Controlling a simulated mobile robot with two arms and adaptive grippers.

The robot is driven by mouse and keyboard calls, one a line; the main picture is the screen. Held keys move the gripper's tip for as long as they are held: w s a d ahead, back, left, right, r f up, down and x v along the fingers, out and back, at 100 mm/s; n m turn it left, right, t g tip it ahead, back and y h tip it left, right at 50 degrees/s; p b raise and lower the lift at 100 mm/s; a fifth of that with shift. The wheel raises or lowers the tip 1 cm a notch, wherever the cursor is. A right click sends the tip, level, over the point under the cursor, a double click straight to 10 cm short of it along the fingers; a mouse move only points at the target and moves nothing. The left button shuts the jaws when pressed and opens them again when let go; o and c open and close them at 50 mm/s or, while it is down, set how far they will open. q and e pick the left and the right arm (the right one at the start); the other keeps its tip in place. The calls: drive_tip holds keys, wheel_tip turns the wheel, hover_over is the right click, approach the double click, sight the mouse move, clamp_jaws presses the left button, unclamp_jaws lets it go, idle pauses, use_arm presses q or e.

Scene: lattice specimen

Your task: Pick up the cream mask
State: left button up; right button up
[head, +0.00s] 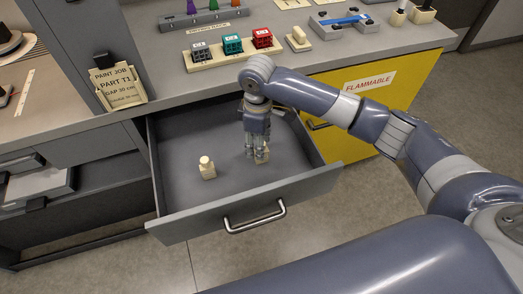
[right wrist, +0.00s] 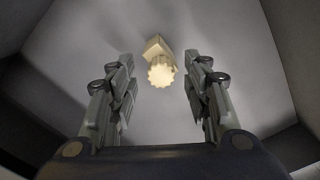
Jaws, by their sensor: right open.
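In the right wrist view this cream piece (right wrist: 161,71) shows a round ridged knob and a blocky base, between the lines of the two fingers, with gaps on both sides. The right gripper is open and holds nothing. My left gripper is not in view.
The grey drawer (head: 180,222) has raised walls around the pieces and a front handle (head: 256,217). The drawer floor is otherwise bare.

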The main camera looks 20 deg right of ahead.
drive_tip(key=f, duration=0.4)
drive_tip(key=shift+s+d+f, duration=0.25)
drive_tip(key=shift+s+d, duration=0.15)
drive_tip(key=shift+f, duration=0.4)
drive_tip(key=c, duration=0.9)
